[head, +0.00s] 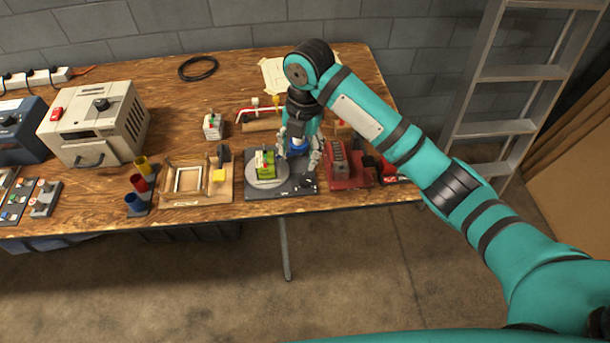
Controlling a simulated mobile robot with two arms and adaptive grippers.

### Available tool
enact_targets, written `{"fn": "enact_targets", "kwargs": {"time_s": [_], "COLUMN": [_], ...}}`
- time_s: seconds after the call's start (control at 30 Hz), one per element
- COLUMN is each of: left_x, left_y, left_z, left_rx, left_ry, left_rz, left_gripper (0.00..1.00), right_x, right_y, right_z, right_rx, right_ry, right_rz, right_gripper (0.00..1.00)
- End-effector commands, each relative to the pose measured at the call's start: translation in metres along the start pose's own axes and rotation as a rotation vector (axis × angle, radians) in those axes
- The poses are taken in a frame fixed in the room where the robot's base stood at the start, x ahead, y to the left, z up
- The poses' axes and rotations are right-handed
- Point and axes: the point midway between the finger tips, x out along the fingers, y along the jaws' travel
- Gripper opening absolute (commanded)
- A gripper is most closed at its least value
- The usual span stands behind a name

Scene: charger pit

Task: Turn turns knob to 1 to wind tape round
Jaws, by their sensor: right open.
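A dark winding station (270,190) stands near the table's front edge. On its grey round turntable (252,178) sits a green and yellow block (265,164). A small dark knob (307,185) is at the station's front right corner; its setting is too small to read. My right gripper (302,163) points down over the station's right side, open, its fingers just behind and above the knob. A blue round part (298,147) shows between the fingers; I cannot tell whether they touch it. My left gripper is out of view.
A red device (347,172) stands close to the right of the station. A wooden board with a frame (190,190) is close on the left. Colored cups (138,184) and a beige machine (97,124) stand farther left. A ladder (495,100) is beyond the table's right end.

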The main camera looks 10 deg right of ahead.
Motion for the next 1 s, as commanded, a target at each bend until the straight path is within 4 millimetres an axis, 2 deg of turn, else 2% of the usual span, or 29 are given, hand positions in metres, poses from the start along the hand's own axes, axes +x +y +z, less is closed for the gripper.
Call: {"fn": "enact_targets", "kwargs": {"time_s": [0.03,0.17,0.23,0.33,0.47,1.0], "left_x": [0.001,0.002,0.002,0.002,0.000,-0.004], "left_y": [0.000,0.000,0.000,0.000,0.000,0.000], "left_z": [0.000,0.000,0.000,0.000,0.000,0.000], "left_rx": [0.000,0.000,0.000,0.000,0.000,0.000], "left_ry": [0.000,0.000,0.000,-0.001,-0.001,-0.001], "left_rz": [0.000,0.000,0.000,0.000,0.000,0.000], "left_gripper": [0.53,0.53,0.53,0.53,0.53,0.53], "right_x": [-0.017,-0.043,-0.048,-0.045,-0.026,0.087], "right_y": [0.001,0.000,-0.001,-0.002,-0.004,-0.014], "right_z": [0.011,0.022,0.025,0.025,0.025,0.029], "right_rx": [-0.074,-0.214,-0.247,-0.263,-0.261,-0.259], "right_ry": [-0.016,-0.021,-0.021,-0.018,-0.015,-0.017], "right_rz": [-0.028,-0.079,-0.091,-0.097,-0.097,-0.095], "right_gripper": [0.55,0.55,0.55,0.55,0.55,0.55]}}
